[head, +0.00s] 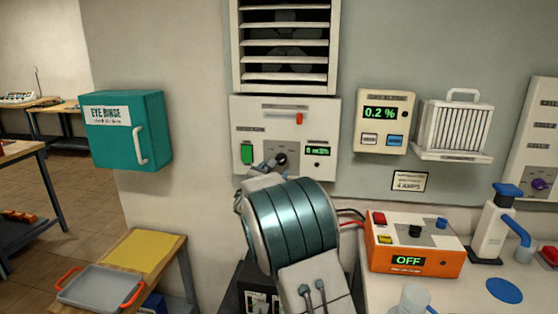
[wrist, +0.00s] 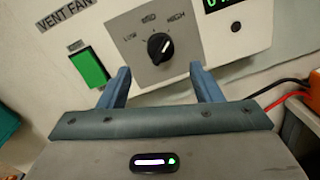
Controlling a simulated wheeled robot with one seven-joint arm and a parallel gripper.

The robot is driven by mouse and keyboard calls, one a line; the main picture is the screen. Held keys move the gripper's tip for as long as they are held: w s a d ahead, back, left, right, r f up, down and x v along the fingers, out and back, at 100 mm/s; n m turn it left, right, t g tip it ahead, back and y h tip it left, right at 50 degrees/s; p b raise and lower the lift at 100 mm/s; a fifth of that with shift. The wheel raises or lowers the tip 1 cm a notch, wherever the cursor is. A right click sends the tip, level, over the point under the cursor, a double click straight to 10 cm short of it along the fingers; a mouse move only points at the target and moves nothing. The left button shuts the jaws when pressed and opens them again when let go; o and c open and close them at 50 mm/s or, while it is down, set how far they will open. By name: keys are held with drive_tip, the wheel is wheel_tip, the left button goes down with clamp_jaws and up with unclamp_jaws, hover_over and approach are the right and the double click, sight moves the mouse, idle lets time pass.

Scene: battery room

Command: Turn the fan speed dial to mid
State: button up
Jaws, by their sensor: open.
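The fan speed dial (wrist: 159,47) is a round black knob on a grey plate, marked LOW, MID and HIGH. Its white pointer mark seems to lean up and right, towards HIGH. In the head view the dial (head: 281,158) shows just past my gripper (head: 266,166). In the wrist view my gripper (wrist: 160,72) is open, with one blue finger low on each side of the dial. Nothing is between the fingers, and I see no contact with the knob. The vent fan panel (head: 318,112) is white, below a louvred vent.
A green switch (wrist: 88,69) is left of the dial, and a green display (head: 315,151) is to its right. A teal eye rinse cabinet (head: 122,110) hangs at left. An orange box reading OFF (head: 408,262) stands on the bench at right, with red cables (head: 350,216) beside my arm.

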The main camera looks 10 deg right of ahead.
sight(281, 160)
drive_tip(key=p+x, duration=0.2)
drive_tip(key=x, duration=0.5)
drive_tip(key=c, duration=1)
